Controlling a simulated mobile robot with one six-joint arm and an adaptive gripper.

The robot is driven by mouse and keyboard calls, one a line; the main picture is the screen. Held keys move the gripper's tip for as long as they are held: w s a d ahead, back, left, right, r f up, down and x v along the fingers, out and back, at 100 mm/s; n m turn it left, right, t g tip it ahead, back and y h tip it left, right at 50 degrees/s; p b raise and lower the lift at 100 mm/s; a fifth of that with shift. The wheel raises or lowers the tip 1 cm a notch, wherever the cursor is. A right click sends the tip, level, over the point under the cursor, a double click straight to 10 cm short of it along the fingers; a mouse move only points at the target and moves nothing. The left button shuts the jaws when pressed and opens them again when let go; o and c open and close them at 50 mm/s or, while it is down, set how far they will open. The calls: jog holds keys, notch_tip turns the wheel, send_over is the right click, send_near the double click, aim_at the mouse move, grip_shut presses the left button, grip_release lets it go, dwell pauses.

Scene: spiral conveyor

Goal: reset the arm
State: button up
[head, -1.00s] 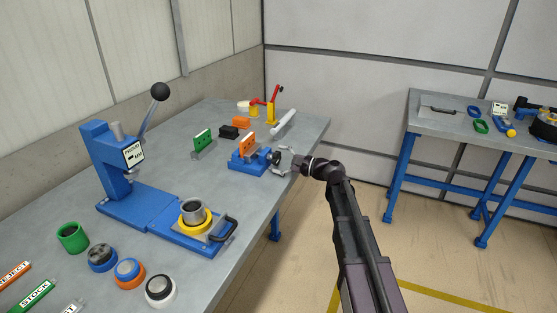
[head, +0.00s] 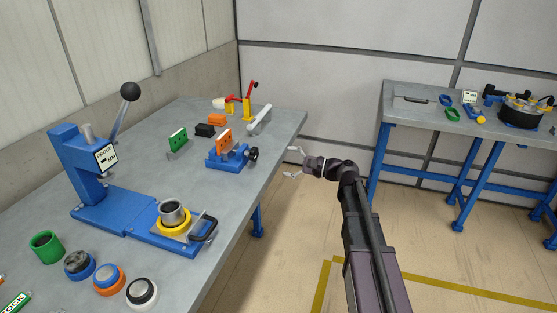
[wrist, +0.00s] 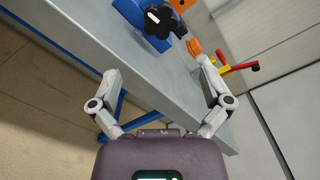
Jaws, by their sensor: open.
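My gripper (head: 294,162) is open and empty in the head view, just off the right edge of the left workbench (head: 228,209). In the wrist view its two fingers (wrist: 158,90) are spread wide, with nothing between them but the bench edge beyond. The blue vise (head: 228,157) with an orange plate in it stands on the bench to the left of my gripper, apart from it. Its black knob (wrist: 160,22) shows at the top of the wrist view.
A blue press (head: 80,168) with a lever stands on the left bench, with several rings and cups in front. Red and yellow toggle clamps (head: 246,105) stand at the back. A second table (head: 420,115) is at the right. Open floor (head: 290,240) lies between.

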jog(key=shift+s+d, duration=0.2)
jog(key=shift+d, duration=0.25)
jog(key=s+f+n+g+h, duration=0.4)
jog(key=s+f+n+h, duration=0.3)
jog(key=s+f, duration=0.5)
jog(key=s+d+f+n+g+h, duration=0.1)
jog(key=s+d+f+n+h, duration=0.15)
jog(key=s+d+h, duration=0.3)
jog(key=s+d+f+n+g+h, duration=0.1)
jog(key=s+d+f+n+h, duration=0.1)
jog(key=s+d+f+h, duration=0.3)
notch_tip(320, 180, up, 16)
jog(key=p, duration=1.5)
jog(key=shift+w+d+r, duration=0.2)
jog(key=shift+w+d, duration=0.1)
jog(key=shift+d, duration=0.05)
